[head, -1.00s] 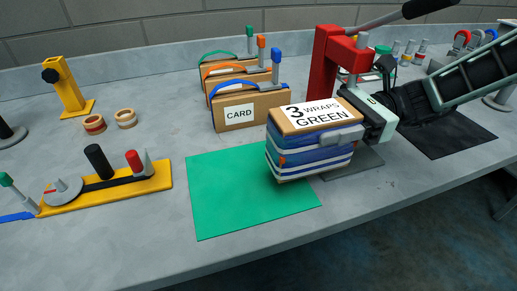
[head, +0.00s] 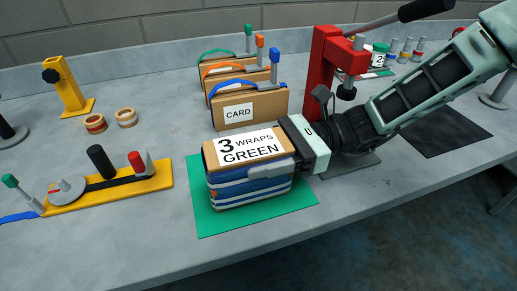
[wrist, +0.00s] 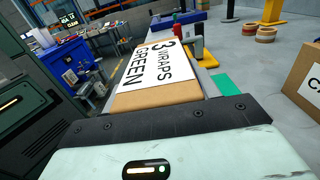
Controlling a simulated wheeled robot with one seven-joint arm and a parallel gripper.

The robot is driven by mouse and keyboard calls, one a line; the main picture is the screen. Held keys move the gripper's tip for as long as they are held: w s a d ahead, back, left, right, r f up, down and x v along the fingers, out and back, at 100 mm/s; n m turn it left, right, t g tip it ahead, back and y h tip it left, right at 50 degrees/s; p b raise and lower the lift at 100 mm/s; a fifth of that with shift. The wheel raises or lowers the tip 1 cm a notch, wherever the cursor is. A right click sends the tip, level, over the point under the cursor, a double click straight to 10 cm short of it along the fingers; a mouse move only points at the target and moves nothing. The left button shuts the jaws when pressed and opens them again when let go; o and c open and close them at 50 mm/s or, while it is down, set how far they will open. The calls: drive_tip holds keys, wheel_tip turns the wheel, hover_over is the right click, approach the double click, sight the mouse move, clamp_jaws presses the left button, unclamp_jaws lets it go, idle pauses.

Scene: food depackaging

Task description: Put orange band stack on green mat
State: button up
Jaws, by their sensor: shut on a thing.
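The held stack (head: 248,185) has a cardboard top labelled "3 WRAPS GREEN" over blue and white layers; no orange band shows on its visible sides. My gripper (head: 282,167) is shut on it from the right. The stack is upright over the green mat (head: 300,197), covering its middle; I cannot tell whether it touches. In the wrist view the stack's labelled top (wrist: 155,85) lies beyond my gripper, and a strip of the mat (wrist: 228,86) shows beside it. An orange band (head: 230,67) is on a cardboard pack standing behind.
Cardboard packs marked "CARD" (head: 262,107) with coloured handles stand close behind the mat. A yellow fixture (head: 150,181) lies to the left. A red press (head: 326,75) stands behind my arm. Tape rolls (head: 126,118) lie at the back left. The table's front edge is near.

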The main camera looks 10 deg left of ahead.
drive_tip(key=o, duration=1.2)
drive_tip(key=shift+f, duration=0.1)
drive_tip(key=shift+o, duration=0.2)
drive_tip(key=shift+w+d, duration=0.1)
drive_tip(key=b+v, duration=0.1)
drive_tip(key=v, duration=1)
drive_tip(key=shift+w+d+b, duration=0.1)
drive_tip(key=shift+d+b, duration=0.25)
drive_tip(key=shift+d, duration=0.05)
